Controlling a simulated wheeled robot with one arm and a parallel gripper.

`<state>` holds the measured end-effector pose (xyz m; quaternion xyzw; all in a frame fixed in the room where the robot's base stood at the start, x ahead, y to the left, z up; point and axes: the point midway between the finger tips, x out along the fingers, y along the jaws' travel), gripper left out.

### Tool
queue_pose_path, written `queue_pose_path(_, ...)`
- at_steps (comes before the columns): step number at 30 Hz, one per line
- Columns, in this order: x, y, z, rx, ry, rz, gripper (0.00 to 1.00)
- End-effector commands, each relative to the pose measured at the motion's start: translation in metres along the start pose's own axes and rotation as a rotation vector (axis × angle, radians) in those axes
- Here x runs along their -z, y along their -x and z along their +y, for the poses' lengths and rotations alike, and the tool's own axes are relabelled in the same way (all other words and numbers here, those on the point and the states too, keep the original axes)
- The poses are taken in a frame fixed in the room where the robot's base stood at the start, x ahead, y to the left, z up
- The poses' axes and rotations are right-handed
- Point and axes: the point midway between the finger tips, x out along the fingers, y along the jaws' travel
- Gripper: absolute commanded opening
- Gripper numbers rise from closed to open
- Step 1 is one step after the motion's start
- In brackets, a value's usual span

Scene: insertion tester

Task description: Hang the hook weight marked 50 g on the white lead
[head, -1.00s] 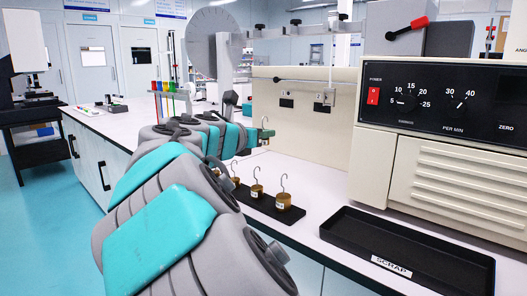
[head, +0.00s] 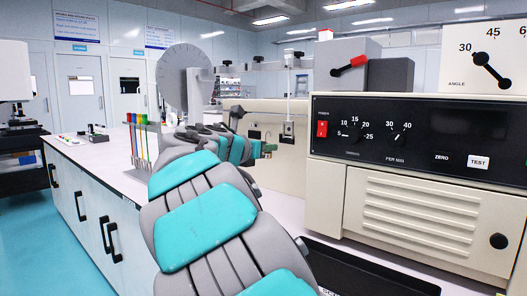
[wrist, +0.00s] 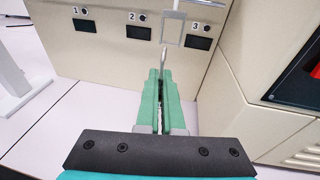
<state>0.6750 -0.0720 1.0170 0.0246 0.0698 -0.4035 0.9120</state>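The white lead (head: 288,108) hangs in front of the cream panel of the tester. In the wrist view, its lower part (wrist: 174,8) ends in a rectangular loop (wrist: 172,42) just beyond my fingertips. My gripper (wrist: 160,75) has its green fingers closed to a narrow slit, with a thin grey hook (wrist: 163,58) standing up between them. It appears to be the hook weight's hook; the body and its marking are hidden. In the head view, my gripper (head: 268,149) is slightly left of and below the lead's end. I cannot tell whether hook and loop touch.
The tester's control box (head: 400,140) stands to the right. A black scrap tray (head: 370,272) lies below it. Slots numbered 1, 2 and 3 (wrist: 198,43) line the panel. Bench space below my gripper is clear.

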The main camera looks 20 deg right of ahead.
Motion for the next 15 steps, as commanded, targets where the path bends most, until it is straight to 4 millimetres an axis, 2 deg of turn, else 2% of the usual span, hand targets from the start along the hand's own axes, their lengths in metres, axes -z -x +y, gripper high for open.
queue_pose_path(15,-0.003,-0.033,-0.004,-0.001,0.000,0.001,0.00)
